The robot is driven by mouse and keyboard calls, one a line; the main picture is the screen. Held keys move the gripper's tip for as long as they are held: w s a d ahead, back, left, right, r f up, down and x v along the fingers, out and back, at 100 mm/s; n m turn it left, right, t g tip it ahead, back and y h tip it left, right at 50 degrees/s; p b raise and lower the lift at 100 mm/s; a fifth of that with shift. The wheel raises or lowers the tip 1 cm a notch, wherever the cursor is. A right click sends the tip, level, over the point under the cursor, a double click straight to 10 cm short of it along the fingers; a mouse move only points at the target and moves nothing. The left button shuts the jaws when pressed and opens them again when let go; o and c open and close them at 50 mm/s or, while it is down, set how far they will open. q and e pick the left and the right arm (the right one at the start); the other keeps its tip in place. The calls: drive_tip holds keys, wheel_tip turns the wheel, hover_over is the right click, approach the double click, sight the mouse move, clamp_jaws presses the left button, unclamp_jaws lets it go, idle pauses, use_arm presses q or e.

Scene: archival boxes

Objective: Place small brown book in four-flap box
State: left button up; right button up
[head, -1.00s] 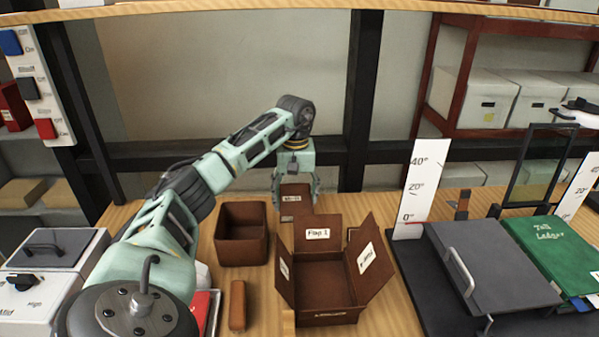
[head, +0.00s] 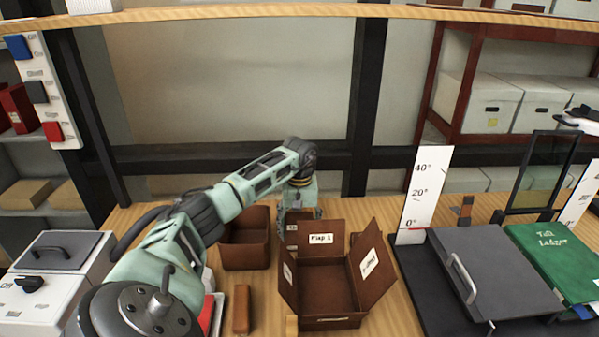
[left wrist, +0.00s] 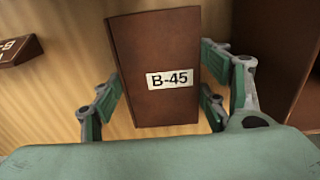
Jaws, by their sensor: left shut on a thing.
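The small brown book, labelled B-45, (left wrist: 152,45) stands between the fingers of my left gripper (left wrist: 160,100), which is shut on it. In the head view my left gripper (head: 298,212) is just behind the four-flap box (head: 327,298), and the book is mostly hidden there by the gripper and a flap. The box is brown and open at the top. Its rear flap, labelled Flap 1, (head: 322,250) and its right flap (head: 368,268) stand up, and its left flap (head: 288,280) leans outward. My right gripper is not in view.
An open brown bin (head: 245,255) stands left of the box, with a small brown block (head: 241,310) in front of it. A dark grey plate with a handle (head: 495,275) and a green Tall Ledger (head: 555,262) lie to the right. A shelf edge (head: 300,10) crosses above.

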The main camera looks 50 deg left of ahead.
use_arm(q)
drive_tip(key=o, duration=1.3)
drive_tip(key=shift+f, duration=0.1)
